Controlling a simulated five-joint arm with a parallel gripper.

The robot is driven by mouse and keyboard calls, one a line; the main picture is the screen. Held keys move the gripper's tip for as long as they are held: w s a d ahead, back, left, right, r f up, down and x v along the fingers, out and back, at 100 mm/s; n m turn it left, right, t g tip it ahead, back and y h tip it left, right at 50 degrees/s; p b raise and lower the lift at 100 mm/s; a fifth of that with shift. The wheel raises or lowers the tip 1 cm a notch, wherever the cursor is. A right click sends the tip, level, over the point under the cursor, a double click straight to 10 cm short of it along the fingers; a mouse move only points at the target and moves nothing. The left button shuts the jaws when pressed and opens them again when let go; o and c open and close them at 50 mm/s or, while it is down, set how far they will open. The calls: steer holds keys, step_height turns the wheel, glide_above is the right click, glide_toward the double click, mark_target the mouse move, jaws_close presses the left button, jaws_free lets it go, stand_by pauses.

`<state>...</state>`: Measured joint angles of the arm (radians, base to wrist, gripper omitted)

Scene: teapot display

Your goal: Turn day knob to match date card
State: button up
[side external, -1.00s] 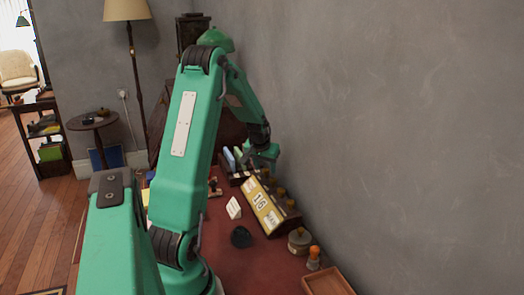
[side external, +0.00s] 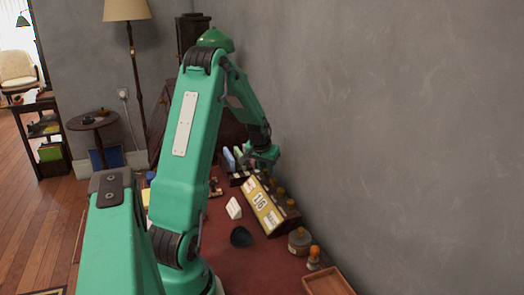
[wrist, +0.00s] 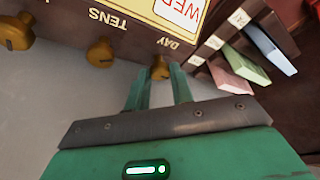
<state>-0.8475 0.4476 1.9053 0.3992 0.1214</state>
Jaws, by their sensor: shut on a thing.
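The calendar box (side external: 264,210) stands on the red desk with a cream face, a number window reading about 16 in the side view, and brass knobs along its back. In the wrist view its day window (wrist: 180,12) shows WED, partly cut off. The brass day knob (wrist: 160,68), beside the DAY label, sits between the fingertips of my gripper (wrist: 158,76), which is shut on it. My gripper (side external: 262,163) is at the far end of the box in the side view. The white date card (side external: 234,208) stands in front of the box; its writing is unreadable.
The tens knob (wrist: 100,52) and another knob (wrist: 17,31) are along the same edge. A rack with coloured slabs (wrist: 238,67) stands close beside the day knob. A dark bowl (side external: 241,237), a jar (side external: 299,241) and a wooden tray (side external: 328,282) are nearer. The grey wall is close behind.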

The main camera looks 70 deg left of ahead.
steer(key=shift+s+a+m, duration=0.15)
steer(key=shift+a+m, duration=0.05)
steer(key=shift+m, duration=0.1)
jaws_close()
steer(key=o, duration=1)
jaws_free()
steer(key=shift+d, duration=0.1)
steer(key=shift+s+d+r, duration=0.1)
steer(key=shift+d+r, duration=0.1)
steer(key=shift+r, duration=0.5)
steer(key=shift+v, duration=3.15)
